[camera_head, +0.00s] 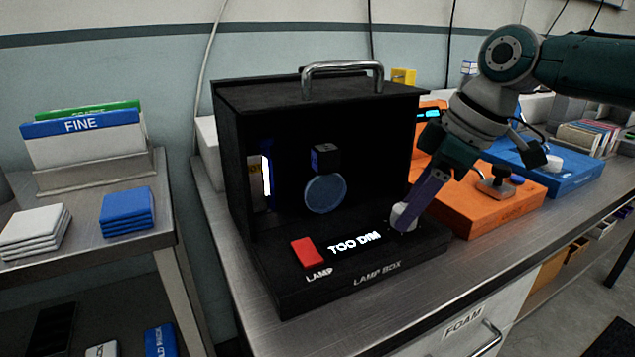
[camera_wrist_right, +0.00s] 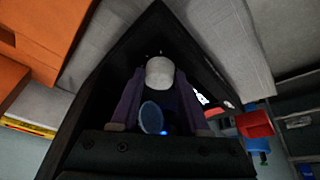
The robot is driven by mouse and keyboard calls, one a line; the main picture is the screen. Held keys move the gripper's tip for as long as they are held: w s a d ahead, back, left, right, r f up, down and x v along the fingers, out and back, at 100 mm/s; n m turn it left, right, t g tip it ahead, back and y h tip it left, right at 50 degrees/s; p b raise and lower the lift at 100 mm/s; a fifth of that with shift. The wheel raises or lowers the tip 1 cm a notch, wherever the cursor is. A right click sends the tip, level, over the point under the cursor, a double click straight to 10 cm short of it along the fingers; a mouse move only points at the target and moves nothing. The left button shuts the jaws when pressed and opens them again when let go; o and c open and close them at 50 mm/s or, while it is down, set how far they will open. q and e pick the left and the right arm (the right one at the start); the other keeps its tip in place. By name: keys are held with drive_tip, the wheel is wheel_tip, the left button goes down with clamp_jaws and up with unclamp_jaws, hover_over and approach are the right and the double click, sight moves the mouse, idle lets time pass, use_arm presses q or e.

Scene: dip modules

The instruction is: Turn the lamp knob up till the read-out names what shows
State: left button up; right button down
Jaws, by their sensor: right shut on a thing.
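The black lamp box (camera_head: 345,95) stands on the metal bench. Its read-out (camera_head: 355,242) shows "TOO DIM" in lit white letters. The pale lamp knob (camera_head: 402,217) is at the right of the front ledge, and it also shows in the right wrist view (camera_wrist_right: 160,72). My right gripper (camera_head: 410,210) reaches down from the right and is shut on the knob, with its purple fingers on either side. A red LAMP switch (camera_head: 308,252) is left of the read-out. Inside the box are a round bluish disc (camera_head: 326,193) and a bright white strip (camera_head: 267,177). My left gripper is out of view.
An orange unit (camera_head: 480,205) and a blue unit (camera_head: 575,178) stand right of the box. A metal handle (camera_head: 342,68) tops the box.

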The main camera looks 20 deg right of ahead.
drive_tip(key=m+p, duration=0.2)
drive_tip(key=m+h+p, duration=0.1)
drive_tip(key=p, duration=0.2)
drive_tip(key=m+t+h+p, duration=0.1)
drive_tip(key=m+p, duration=0.1)
drive_tip(key=p, duration=0.1)
drive_tip(key=shift+a+r+m, duration=0.3)
drive_tip(key=shift+r, duration=0.05)
drive_tip(key=shift+f+m+h+p, duration=0.15)
drive_tip(key=shift+m+h+p, duration=0.25)
drive_tip(key=shift+m+p, duration=0.7)
drive_tip(key=shift+f+m+h+p, duration=0.1)
drive_tip(key=shift+m+h+p, duration=0.2)
drive_tip(key=shift+m+p, duration=0.3)
drive_tip(key=shift+c, duration=1.9)
unclamp_jaws()
